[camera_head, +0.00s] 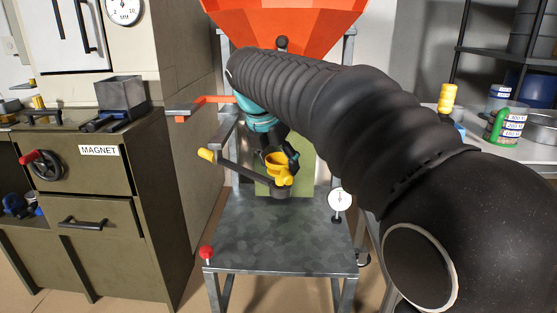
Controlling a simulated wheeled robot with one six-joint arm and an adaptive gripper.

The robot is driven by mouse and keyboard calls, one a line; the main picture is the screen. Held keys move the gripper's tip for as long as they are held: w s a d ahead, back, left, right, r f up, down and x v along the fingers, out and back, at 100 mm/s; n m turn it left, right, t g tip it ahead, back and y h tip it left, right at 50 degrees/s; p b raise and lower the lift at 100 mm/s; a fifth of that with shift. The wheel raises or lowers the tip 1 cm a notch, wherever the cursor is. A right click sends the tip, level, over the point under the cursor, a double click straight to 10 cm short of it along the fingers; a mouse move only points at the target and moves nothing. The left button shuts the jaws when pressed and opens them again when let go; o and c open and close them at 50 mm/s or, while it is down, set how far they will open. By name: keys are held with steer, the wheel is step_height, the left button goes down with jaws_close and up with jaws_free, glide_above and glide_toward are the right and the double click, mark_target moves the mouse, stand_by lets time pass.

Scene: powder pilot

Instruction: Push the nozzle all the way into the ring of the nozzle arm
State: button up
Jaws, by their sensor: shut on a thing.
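The nozzle arm (239,174) is a dark bar with a yellow handle (206,155) at its left end. It runs right and slightly down to a dark ring (281,192) above the grey table. The yellow nozzle (275,160) stands over this ring, with its lower part at or in it. How deep it sits cannot be told. My black gripper (288,158), below a teal wrist band, is shut on the nozzle. Its fingertips are small and partly merge with the dark parts.
An orange hopper (285,22) is above. The mottled grey table (280,235) is mostly bare, with a red knob (206,252) at front left and a white dial (340,200) at right. The MAGNET cabinet (85,185) stands left. My thick black arm covers the right middle.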

mark_target(277, 171)
steer(key=shift+f+b, duration=0.8)
steer(key=shift+f, duration=1)
steer(key=o, duration=1.2)
steer(key=shift+r, duration=0.1)
steer(key=v, duration=1.2)
